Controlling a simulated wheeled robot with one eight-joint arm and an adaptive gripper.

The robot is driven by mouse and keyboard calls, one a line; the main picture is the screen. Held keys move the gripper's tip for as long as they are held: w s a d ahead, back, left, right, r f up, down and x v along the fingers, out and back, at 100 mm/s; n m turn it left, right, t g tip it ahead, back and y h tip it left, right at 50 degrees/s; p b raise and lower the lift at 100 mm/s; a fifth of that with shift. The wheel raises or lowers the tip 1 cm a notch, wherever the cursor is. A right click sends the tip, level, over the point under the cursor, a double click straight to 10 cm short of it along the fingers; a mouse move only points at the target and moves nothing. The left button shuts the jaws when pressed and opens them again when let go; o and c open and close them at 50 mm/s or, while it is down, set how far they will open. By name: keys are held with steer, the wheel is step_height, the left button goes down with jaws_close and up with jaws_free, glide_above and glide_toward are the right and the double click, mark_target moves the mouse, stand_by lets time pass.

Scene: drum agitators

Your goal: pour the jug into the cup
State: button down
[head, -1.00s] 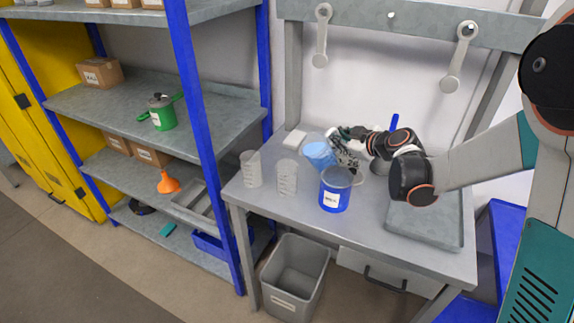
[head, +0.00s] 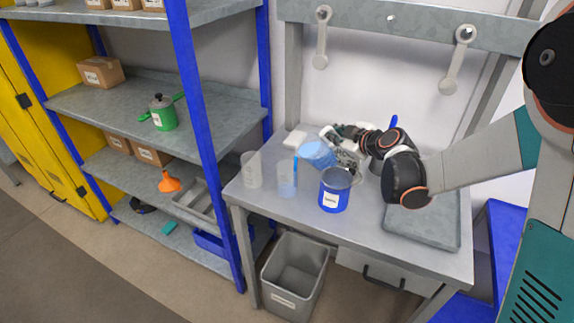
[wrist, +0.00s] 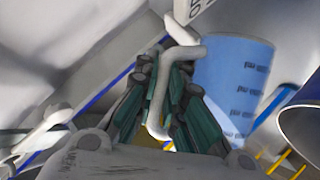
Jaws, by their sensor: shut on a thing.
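The jug (head: 316,154), a clear vessel with light blue liquid, is tilted left above the table. My gripper (head: 345,138) is shut on its pale handle; the teal fingers (wrist: 166,88) close around the handle in the wrist view, where the jug wall (wrist: 234,80) shows dark measuring marks. A thin blue stream (head: 296,165) runs down from the jug's lip to the clear cup (head: 287,183). The cup stands upright on the table with pale blue liquid in its lower part. The stream appears to enter near the cup's right side; the exact landing spot is unclear.
Another clear beaker (head: 251,171) stands left of the cup. A blue labelled container (head: 335,191) stands close to the right, below the jug. A grey tray (head: 425,230) lies on the table's right. A grey bin (head: 294,280) stands on the floor in front.

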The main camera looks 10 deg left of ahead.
steer(key=shift+s+a+r+n+t+h+p, duration=0.2)
steer(key=shift+r+n+p, duration=0.2)
steer(key=shift+r, duration=0.2)
steer(key=shift+s+a+r+n+t+h+p, duration=0.1)
steer(key=shift+a+r+n+t+p, duration=0.15)
steer(key=shift+r+p, duration=0.25)
steer(key=shift+s+a+r+n+t+h+p, duration=0.1)
steer(key=shift+s+a+r+n+t+p, duration=0.1)
steer(key=shift+r+n+p, duration=0.35)
stand_by(1.7)
steer(key=w+d+f+m+g+y+b, duration=0.1)
steer(key=d+m+b, duration=0.1)
steer(key=w+d+f+m+g+y+b, duration=0.1)
steer(key=w+f+m+b, duration=0.1)
steer(key=w+d+f+m+g+y+b, duration=0.1)
steer(key=d+m+y, duration=0.1)
steer(key=m, duration=0.1)
steer(key=shift+w+d+f+g+b, duration=0.15)
steer(key=shift+d+f+g+b, duration=0.15)
steer(key=shift+f+b, duration=0.1)
steer(key=shift+r, duration=0.1)
